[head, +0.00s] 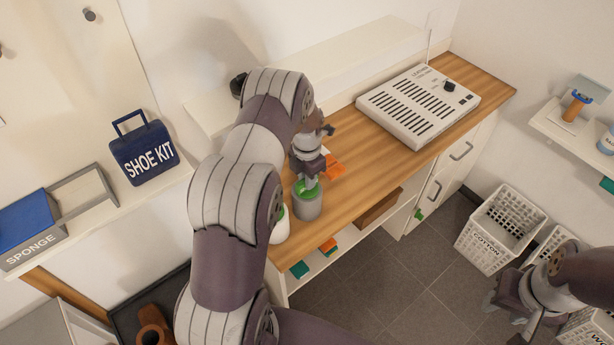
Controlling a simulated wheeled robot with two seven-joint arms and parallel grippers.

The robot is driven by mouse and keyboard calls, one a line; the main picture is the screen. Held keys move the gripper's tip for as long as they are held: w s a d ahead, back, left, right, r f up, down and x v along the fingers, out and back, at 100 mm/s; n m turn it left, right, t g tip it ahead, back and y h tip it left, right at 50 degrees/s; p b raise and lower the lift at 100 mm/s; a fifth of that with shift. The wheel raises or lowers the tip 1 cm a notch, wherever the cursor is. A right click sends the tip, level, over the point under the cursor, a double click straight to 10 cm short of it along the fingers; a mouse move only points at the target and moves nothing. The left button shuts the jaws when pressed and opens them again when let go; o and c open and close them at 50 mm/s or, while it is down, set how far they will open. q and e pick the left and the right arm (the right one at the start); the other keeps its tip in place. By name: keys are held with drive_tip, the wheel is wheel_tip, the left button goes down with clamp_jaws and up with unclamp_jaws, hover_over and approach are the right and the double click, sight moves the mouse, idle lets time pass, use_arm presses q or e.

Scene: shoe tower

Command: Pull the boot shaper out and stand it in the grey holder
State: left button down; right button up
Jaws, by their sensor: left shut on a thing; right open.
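The grey holder (307,208) is a short cylinder on the wooden counter near its front edge. A green piece (305,191), which looks like the boot shaper, shows at the holder's mouth. My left gripper (308,180) points down over the holder and is shut on this green piece. Its lower part is hidden by the holder wall, so I cannot tell how deep it sits. My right gripper (512,306) is open and empty at the lower right, over the floor, well away from the counter. No boot can be made out for sure.
A white heater-like box (418,105) stands on the counter's far right. An orange item (335,168) lies behind the holder, and a white object (280,226) stands close on its left, partly behind my arm. White baskets (500,230) stand on the floor at right.

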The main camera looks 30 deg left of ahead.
use_arm(q)
drive_tip(key=c, duration=0.9)
unclamp_jaws()
drive_tip(key=shift+c, duration=0.2)
drive_tip(key=shift+r, duration=0.4)
wheel_tip(320, 180, up, 12)
drive_tip(key=b, duration=0.2)
drive_tip(key=shift+b, duration=0.4)
drive_tip(key=shift+f, duration=0.1)
